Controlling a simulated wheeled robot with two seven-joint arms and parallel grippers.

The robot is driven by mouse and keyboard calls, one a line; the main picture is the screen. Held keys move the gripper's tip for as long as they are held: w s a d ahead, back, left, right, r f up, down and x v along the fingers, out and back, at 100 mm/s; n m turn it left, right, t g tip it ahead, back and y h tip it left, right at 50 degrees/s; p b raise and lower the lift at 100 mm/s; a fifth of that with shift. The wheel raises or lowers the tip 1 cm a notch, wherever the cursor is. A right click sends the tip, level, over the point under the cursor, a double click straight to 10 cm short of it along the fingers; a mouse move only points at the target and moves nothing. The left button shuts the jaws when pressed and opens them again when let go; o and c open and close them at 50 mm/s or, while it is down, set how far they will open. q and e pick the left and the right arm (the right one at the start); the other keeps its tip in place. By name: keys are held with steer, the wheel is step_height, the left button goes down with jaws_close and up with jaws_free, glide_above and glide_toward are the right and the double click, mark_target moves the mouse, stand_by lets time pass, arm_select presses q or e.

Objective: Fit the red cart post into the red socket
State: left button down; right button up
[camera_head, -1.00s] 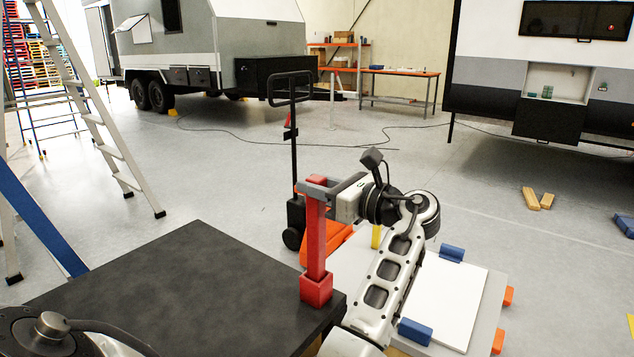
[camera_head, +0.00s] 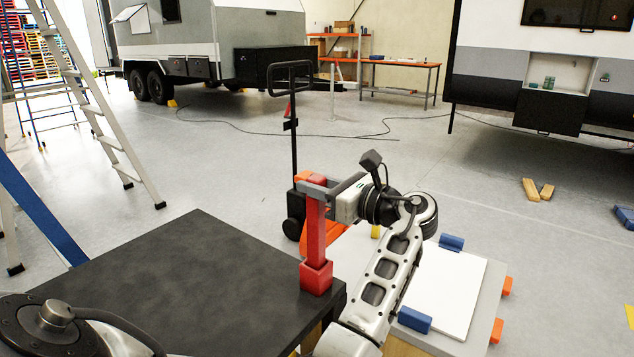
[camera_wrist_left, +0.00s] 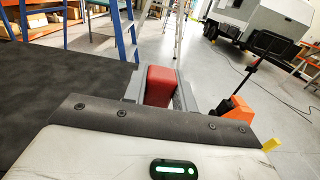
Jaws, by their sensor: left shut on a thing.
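The red cart post (camera_head: 316,228) stands upright in the head view, at the near right corner of the black table (camera_head: 190,270). Its lower end meets the wider red socket (camera_head: 316,277); I cannot tell how deep it sits inside. My left gripper (camera_head: 318,187) is shut on the post near its top, with the arm to the right of it. In the left wrist view, the red post top (camera_wrist_left: 160,85) shows between the grey fingers (camera_wrist_left: 160,92). The socket is hidden there. My right gripper is not in view.
Right of the table is a grey surface with a white panel (camera_head: 447,290) between blue blocks (camera_head: 415,319). An orange pallet truck (camera_head: 318,240) with a black handle stands behind the post. A ladder (camera_head: 100,120) stands at the left. Open floor lies beyond.

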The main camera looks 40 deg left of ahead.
arm_select(q)
steer(key=shift+f, duration=0.75)
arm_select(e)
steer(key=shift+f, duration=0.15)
arm_select(q)
steer(key=c, duration=1.1)
jaws_free()
steer(key=shift+o, duration=0.2)
steer(key=w+d+b, duration=0.1)
steer(key=d+b, duration=0.2)
steer(key=d, duration=1.3)
steer(key=shift+w, duration=0.35)
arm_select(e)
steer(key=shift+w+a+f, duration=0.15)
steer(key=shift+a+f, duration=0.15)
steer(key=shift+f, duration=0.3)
